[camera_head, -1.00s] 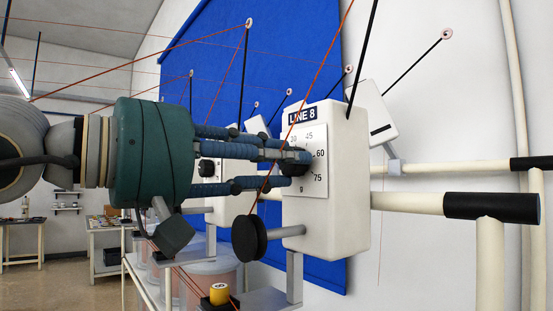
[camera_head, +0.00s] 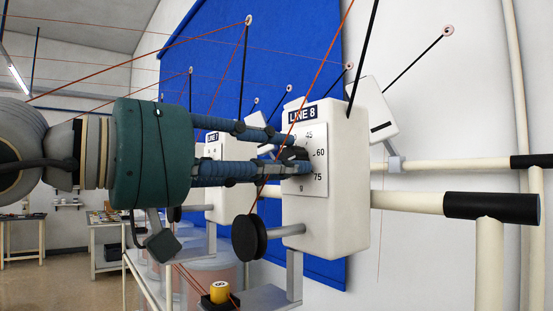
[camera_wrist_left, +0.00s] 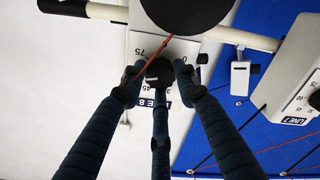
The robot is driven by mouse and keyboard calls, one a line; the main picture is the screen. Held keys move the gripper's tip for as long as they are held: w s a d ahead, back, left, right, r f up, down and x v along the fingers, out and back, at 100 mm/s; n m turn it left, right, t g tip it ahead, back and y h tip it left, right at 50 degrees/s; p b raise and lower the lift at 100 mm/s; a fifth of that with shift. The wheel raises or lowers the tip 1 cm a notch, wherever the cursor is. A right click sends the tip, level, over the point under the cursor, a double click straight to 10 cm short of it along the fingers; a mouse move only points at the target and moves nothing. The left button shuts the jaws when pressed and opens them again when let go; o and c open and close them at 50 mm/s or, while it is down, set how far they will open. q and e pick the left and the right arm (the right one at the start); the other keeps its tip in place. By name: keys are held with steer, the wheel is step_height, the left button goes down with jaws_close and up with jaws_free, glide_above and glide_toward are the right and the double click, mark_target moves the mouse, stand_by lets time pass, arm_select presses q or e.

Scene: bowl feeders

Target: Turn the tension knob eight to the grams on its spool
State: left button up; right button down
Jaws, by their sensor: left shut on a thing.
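The white LINE 8 box (camera_head: 345,195) carries a dial plate (camera_head: 319,170) marked 45, 60 and 75, with its left part hidden by my fingers. Its black tension knob (camera_head: 293,153) sits on the dial. My left gripper (camera_head: 300,154) is shut on the knob, its blue fingers around it from the left. The wrist view shows the knob (camera_wrist_left: 158,73) between three fingertips; where its pointer stands cannot be told. A yellow-topped piece (camera_head: 219,292) with a dark mark, perhaps the spool's top, stands below; no grams can be read on it.
A black disc (camera_head: 249,238) on a grey rod sticks out below the dial. A red thread (camera_head: 322,75) runs down close past my fingers. The LINE 7 box (camera_wrist_left: 295,95) stands beside it in the wrist view. Cream rails (camera_head: 420,202) run to the right.

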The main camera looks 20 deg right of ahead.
arm_select(q)
steer(key=shift+f, duration=0.15)
steer(key=o, duration=1.2)
steer(key=shift+c, duration=0.2)
steer(key=shift+a, duration=0.1)
steer(key=v, duration=1.2)
